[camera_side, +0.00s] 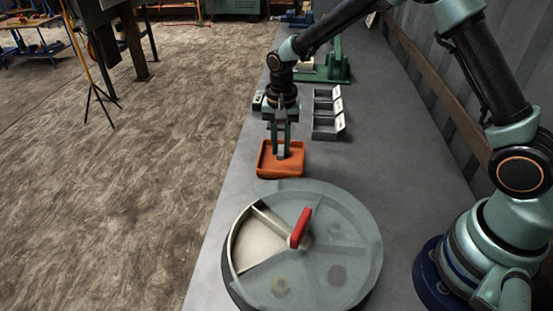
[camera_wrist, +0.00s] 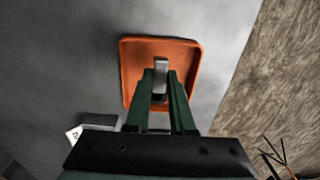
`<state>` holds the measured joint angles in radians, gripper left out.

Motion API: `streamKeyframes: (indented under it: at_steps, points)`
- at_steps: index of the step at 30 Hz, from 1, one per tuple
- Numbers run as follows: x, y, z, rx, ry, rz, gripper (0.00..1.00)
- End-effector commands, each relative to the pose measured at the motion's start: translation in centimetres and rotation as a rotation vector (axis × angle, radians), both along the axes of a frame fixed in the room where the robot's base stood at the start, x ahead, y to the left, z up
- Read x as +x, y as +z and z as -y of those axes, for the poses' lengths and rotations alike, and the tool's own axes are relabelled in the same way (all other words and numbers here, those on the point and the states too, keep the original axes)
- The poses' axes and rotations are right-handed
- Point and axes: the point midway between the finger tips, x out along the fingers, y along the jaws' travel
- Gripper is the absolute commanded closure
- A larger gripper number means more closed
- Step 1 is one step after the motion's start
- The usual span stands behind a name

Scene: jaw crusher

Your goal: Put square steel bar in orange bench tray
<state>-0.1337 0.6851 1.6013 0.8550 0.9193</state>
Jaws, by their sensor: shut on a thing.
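The orange bench tray (camera_side: 268,169) sits on the grey bench near its left edge; it also shows in the wrist view (camera_wrist: 135,47). My gripper (camera_side: 281,148) points down over the tray. In the wrist view my gripper (camera_wrist: 162,90) is shut on the square steel bar (camera_wrist: 161,67), a short grey block with a bright face. The bar also shows between the fingertips in the side view (camera_side: 281,152). The bar is over the inside of the tray; I cannot tell whether it touches the tray floor.
A round divided container (camera_side: 345,215) with a clear lid and red handle stands in front of the tray. Small grey bins with white labels (camera_side: 326,118) stand to the right behind. A green machine (camera_side: 336,68) is farther back. Bare bench lies right of the tray.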

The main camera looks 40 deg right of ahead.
Motion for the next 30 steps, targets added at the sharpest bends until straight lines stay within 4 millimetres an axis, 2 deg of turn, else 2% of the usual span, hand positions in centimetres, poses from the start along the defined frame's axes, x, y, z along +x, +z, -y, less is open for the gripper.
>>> streamKeyframes:
  at_steps: [10, 23, 24, 25, 26, 30]
  points:
    - [0.0, -4.1, 0.0, 0.000, 0.000, -0.001, 1.00]
    - [0.0, -4.6, 0.0, 0.000, 0.000, 0.001, 1.00]
    - [0.0, -4.6, 0.0, 0.000, 0.000, 0.001, 0.63]
    - [0.0, -4.5, 0.0, 0.000, 0.000, 0.001, 0.52]
    - [0.0, -4.5, 0.0, 0.000, 0.000, 0.001, 0.48]
    - [0.0, -4.5, 0.0, 0.001, 0.000, 0.001, 0.48]
